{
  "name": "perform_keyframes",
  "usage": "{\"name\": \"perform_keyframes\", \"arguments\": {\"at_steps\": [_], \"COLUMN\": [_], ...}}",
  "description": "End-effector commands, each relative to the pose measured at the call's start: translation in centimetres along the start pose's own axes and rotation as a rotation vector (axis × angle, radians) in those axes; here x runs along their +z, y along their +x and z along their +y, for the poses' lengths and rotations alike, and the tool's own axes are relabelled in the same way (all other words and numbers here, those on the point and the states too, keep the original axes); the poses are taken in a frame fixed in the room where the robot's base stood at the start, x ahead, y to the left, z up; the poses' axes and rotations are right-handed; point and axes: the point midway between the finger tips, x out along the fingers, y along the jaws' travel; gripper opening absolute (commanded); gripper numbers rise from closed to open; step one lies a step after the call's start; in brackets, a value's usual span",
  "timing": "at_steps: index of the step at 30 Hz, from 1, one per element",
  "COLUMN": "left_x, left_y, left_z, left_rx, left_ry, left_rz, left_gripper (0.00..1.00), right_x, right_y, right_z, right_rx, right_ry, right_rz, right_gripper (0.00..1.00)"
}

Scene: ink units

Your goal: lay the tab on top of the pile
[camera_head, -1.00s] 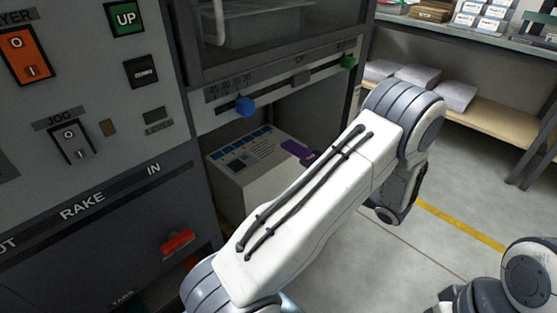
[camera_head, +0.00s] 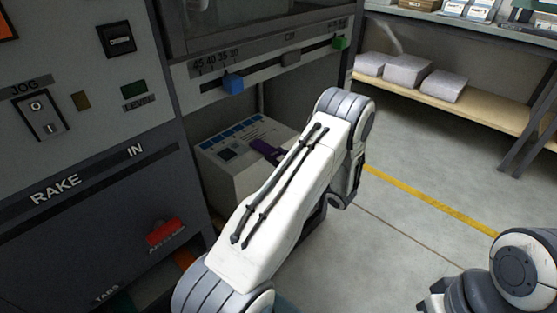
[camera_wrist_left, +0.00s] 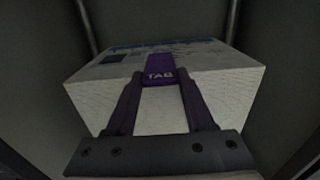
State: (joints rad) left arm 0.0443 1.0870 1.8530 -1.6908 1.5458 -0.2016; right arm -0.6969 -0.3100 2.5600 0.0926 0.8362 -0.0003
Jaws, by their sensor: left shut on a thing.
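The pile (camera_head: 232,178) is a stack of white sheets with a printed blue-and-black top, standing in the machine's open bay. The purple tab (camera_head: 266,151) lies over its top face near the right part. In the left wrist view the tab (camera_wrist_left: 160,68) reads "TAB" and reaches over the near edge of the pile (camera_wrist_left: 225,90). My left gripper (camera_wrist_left: 160,82) is shut on the tab's near end. In the head view my left arm hides most of that gripper. I cannot tell whether the tab touches the sheets.
The machine's panel (camera_head: 90,140) stands left of the bay, with a red handle (camera_head: 166,232) below. A slider rail with a blue knob (camera_head: 233,83) runs above the pile. Dark walls flank the pile closely. A shelf (camera_head: 455,97) with white packs stands at the back right. Open floor lies between.

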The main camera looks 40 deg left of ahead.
Motion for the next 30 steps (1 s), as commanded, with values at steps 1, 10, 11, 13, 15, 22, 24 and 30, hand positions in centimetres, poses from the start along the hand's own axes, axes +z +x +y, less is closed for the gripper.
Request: {"name": "perform_keyframes", "arguments": {"at_steps": [1, 10, 11, 13, 15, 22, 24, 30], "left_x": [-0.2, -0.4, -0.5, -0.3, -0.3, -0.3, 0.0, 0.1], "left_y": [0.0, -0.1, -0.1, -0.1, -0.1, -0.1, -0.1, -2.8], "left_z": [0.0, 0.0, 0.0, 0.0, 0.0, 0.0, 0.0, -0.2], "left_rx": [0.000, 0.000, 0.000, 0.000, 0.000, 0.000, 0.000, -0.006], "left_ry": [-0.001, -0.001, -0.001, -0.001, -0.001, -0.001, -0.002, 0.000], "left_rz": [-0.001, -0.001, -0.001, -0.001, 0.000, 0.000, -0.001, 0.000], "left_gripper": [0.02, 0.02, 0.02, 0.80, 0.83, 0.83, 0.83, 0.83], "right_x": [0.0, 0.0, 0.0, 0.0, 0.0, 0.0, 0.0, 0.0], "right_y": [0.1, 0.2, 0.3, 0.2, 0.2, 0.1, -0.1, -0.6], "right_z": [0.0, 0.0, 0.0, 0.0, 0.0, 0.0, 0.0, 0.0], "right_rx": [0.000, 0.000, 0.000, 0.000, 0.000, 0.000, 0.000, 0.000], "right_ry": [0.000, 0.000, 0.000, 0.000, 0.000, 0.000, 0.000, 0.000], "right_rz": [0.000, 0.000, 0.000, 0.000, 0.000, 0.000, 0.000, 0.000], "right_gripper": [0.00, 0.00, 0.00, 0.00, 0.00, 0.00, 0.00, 0.00]}}
